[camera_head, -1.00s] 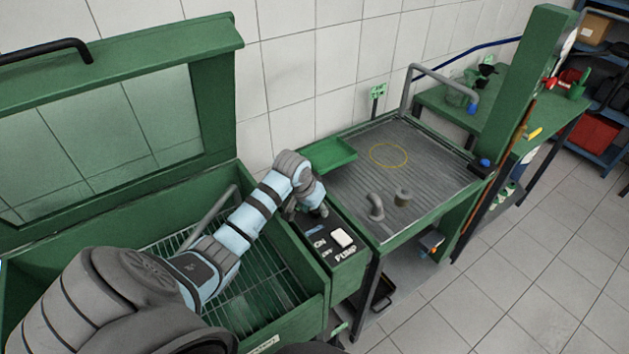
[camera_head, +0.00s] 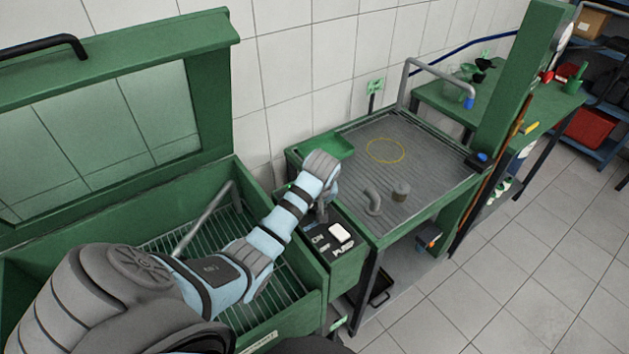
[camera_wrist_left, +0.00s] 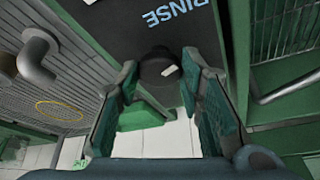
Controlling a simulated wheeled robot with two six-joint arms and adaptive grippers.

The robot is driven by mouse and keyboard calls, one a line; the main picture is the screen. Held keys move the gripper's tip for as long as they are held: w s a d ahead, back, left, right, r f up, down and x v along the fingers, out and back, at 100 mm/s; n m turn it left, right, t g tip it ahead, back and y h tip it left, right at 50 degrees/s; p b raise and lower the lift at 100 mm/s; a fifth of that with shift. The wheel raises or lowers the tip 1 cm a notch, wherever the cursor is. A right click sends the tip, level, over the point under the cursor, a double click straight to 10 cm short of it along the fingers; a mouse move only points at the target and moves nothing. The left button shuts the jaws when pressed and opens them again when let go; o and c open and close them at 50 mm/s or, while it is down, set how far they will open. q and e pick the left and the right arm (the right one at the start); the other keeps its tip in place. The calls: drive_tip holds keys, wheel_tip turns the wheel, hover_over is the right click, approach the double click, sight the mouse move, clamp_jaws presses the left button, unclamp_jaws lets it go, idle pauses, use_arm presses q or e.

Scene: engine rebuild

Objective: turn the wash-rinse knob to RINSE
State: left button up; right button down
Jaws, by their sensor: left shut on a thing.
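The wash-rinse knob (camera_wrist_left: 155,68) is dark and round with a short white mark, which lies on its right side in the left wrist view. It sits on the black control panel (camera_wrist_left: 130,22), where the word RINSE is printed above it in that view. My left gripper (camera_wrist_left: 160,85) is shut on the knob, with one green-padded finger on each side of it. In the head view my left gripper (camera_head: 322,208) is over the back end of the panel, and my wrist hides the knob. WASH is not readable. My right gripper is not in view.
A white pump switch (camera_head: 340,232) is close in front of my left gripper. The open green washer tub (camera_head: 308,262) is to the left. A ribbed draining table (camera_head: 440,170) with a bent pipe (camera_head: 373,203) and a green tray (camera_head: 330,147) are to the right and behind.

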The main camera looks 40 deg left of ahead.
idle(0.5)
use_arm(q)
drive_tip(key=o, duration=1.2)
drive_tip(key=shift+c, duration=0.2)
drive_tip(key=shift+r, duration=0.2)
drive_tip(key=v, duration=0.7)
